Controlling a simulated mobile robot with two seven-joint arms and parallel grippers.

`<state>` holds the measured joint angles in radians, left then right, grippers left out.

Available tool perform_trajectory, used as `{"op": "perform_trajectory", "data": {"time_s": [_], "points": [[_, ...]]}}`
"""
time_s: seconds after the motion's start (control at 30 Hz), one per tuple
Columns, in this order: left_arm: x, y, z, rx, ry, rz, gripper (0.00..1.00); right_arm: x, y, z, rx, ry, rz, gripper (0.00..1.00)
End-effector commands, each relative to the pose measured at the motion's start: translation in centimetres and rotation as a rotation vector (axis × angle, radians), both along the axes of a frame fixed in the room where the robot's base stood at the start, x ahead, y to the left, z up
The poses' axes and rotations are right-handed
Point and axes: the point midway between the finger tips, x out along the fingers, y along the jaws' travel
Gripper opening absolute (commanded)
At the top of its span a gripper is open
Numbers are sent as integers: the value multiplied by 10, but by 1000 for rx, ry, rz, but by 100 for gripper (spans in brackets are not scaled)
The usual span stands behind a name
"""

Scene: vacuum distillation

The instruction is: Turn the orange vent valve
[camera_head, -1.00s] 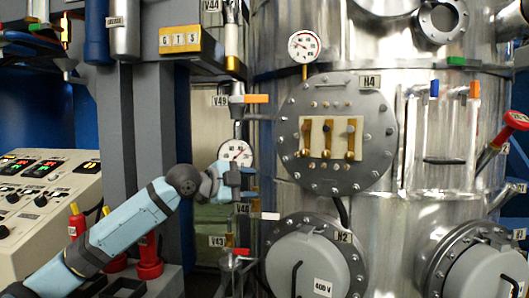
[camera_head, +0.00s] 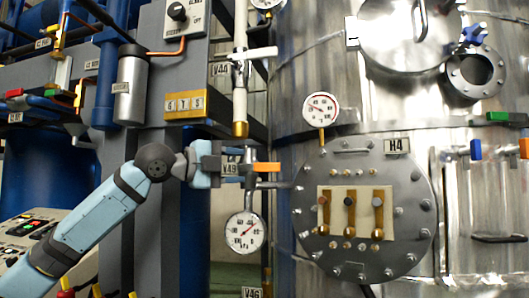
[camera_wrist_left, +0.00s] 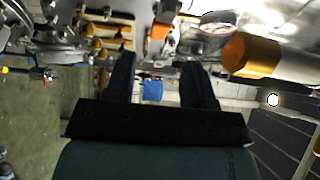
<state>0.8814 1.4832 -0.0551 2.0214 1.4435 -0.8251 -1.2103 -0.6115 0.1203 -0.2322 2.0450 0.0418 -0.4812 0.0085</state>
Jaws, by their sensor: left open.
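The orange valve handle (camera_head: 266,167) sticks out level to the right of its valve body in the head view, beside the label V49 (camera_head: 231,166) and above a round gauge (camera_head: 244,231). My left gripper (camera_head: 232,168) is just left of the handle at about its height, partly covering the label. In the left wrist view its two dark fingers (camera_wrist_left: 160,72) stand apart with nothing held between them. An orange piece (camera_wrist_left: 159,31), which looks like the handle, shows beyond the fingertips. I cannot tell whether a finger touches the valve. My right gripper is not in view.
A white vertical pipe with a brass end (camera_head: 240,129) hangs just above the valve; the brass end (camera_wrist_left: 252,55) is close on the right in the wrist view. The steel vessel with hatch H4 (camera_head: 412,226) stands to the right. A grey column is behind my arm.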

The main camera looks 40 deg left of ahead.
Motion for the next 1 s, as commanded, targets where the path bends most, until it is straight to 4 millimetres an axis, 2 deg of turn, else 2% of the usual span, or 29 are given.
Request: {"op": "perform_trajectory", "data": {"time_s": [0.03,0.1,0.27,0.4,0.6,0.83,0.87,1.0], "points": [[10,-4,8,-6,-2,-7,49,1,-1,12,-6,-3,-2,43],[22,-9,7,-4,-3,-7,49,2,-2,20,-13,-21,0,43],[46,-16,4,-3,-2,-6,49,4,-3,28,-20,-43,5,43],[62,-19,2,-3,-2,-4,49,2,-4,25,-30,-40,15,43],[70,-21,0,-1,-2,-2,49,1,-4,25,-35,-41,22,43],[71,-21,-1,0,-1,-2,49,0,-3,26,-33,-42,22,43],[71,-21,-1,0,-1,-2,44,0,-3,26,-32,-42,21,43],[71,-21,-1,0,-1,-2,12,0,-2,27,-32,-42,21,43]]}}
